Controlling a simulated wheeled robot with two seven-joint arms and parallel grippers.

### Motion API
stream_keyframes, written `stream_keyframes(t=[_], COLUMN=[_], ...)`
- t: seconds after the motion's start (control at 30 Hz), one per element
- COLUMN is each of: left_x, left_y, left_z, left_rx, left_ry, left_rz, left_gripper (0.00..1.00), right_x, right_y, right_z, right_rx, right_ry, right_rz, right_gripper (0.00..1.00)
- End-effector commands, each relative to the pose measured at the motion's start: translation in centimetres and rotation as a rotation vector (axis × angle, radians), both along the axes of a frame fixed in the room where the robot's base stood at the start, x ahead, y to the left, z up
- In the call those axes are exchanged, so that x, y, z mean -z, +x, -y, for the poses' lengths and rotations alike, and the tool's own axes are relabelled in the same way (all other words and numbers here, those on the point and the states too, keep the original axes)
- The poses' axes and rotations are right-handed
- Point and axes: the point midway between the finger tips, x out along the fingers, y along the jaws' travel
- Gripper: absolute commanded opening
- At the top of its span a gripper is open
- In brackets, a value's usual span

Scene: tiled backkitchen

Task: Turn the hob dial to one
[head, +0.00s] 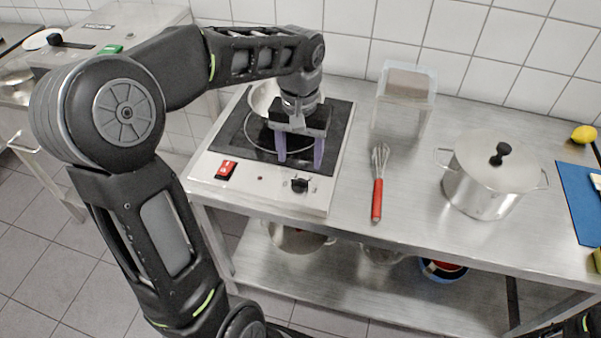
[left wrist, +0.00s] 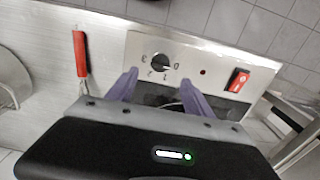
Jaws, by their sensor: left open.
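The hob (head: 217,170) stands on the steel table, with a black cooktop and a pale front panel. Its dark dial (head: 300,185) sits on the front panel; the dial (left wrist: 161,63) also shows in the left wrist view with markings around it, too small to read surely. My left gripper (head: 301,160) is open and empty above the cooktop, behind the dial and apart from it. Its purple fingers (left wrist: 158,88) point toward the panel, one on each side of the dial in the left wrist view. My right gripper is not in view.
A red switch (head: 226,170) is on the panel's left. A metal bowl (head: 264,98) sits on the hob behind my gripper. A red-handled whisk (head: 378,190) lies right of the hob, then a lidded pot (head: 487,180). The space before the panel is clear.

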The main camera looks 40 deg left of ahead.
Motion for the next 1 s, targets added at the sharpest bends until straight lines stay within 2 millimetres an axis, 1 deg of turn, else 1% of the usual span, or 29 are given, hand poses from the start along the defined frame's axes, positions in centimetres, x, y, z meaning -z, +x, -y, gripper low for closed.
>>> stream_keyframes(t=[0.3,0.4,0.5,0.8,0.87,1.0], left_x=[4.7,6.0,6.8,7.1,7.1,7.0], left_y=[-0.1,-0.1,-0.1,-0.1,-0.1,-0.1], left_z=[0.0,0.0,0.0,0.0,0.0,0.0], left_rx=[0.0,-0.001,0.0,0.0,0.0,0.0], left_ry=[-0.001,-0.001,0.0,0.0,0.0,0.0], left_rz=[-0.005,-0.005,-0.003,-0.001,-0.001,-0.001], left_gripper=[0.6,0.6,0.6,0.6,0.56,0.44], right_x=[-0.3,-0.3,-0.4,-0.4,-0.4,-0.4], right_y=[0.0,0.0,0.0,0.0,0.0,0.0], right_z=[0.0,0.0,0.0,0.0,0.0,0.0], right_rx=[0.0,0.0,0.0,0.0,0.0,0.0], right_ry=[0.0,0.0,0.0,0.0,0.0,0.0], right_rz=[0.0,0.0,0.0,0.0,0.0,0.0], right_gripper=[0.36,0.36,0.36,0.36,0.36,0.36])
